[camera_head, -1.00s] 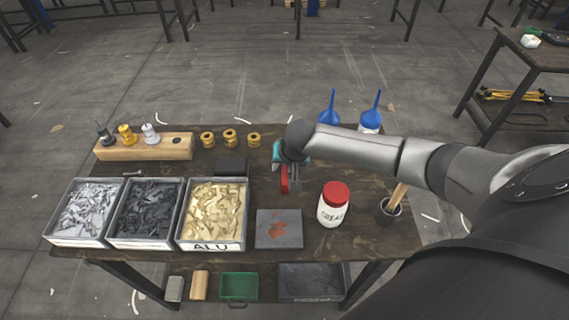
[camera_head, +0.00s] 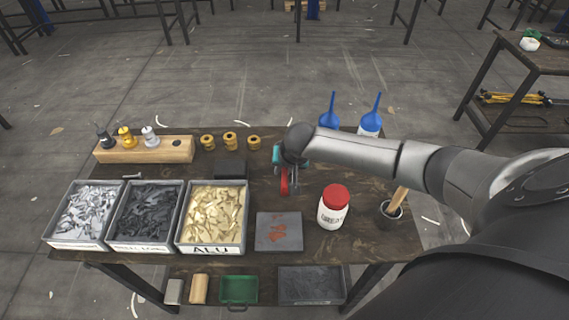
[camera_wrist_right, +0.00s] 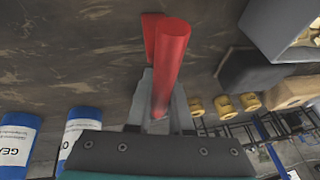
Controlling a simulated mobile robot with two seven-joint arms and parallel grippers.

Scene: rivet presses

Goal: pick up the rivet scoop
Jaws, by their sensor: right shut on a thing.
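The rivet scoop (camera_head: 284,182) shows its red handle in the head view, below my right gripper (camera_head: 291,176) near the middle of the table. In the right wrist view the red handle (camera_wrist_right: 170,60) stands between the fingers of my right gripper (camera_wrist_right: 160,105), which is shut on it. The rest of the scoop is hidden or cannot be told apart. Whether the scoop touches the table cannot be told. My left gripper is not in view.
Three bins of rivets, with the ALU bin (camera_head: 212,217) nearest, stand left on the table (camera_head: 370,240). A grey pad (camera_head: 279,231), a red-lidded grease jar (camera_head: 333,206) and a brush pot (camera_head: 390,210) are in front. Blue-tipped bottles (camera_head: 370,118) stand behind my right arm.

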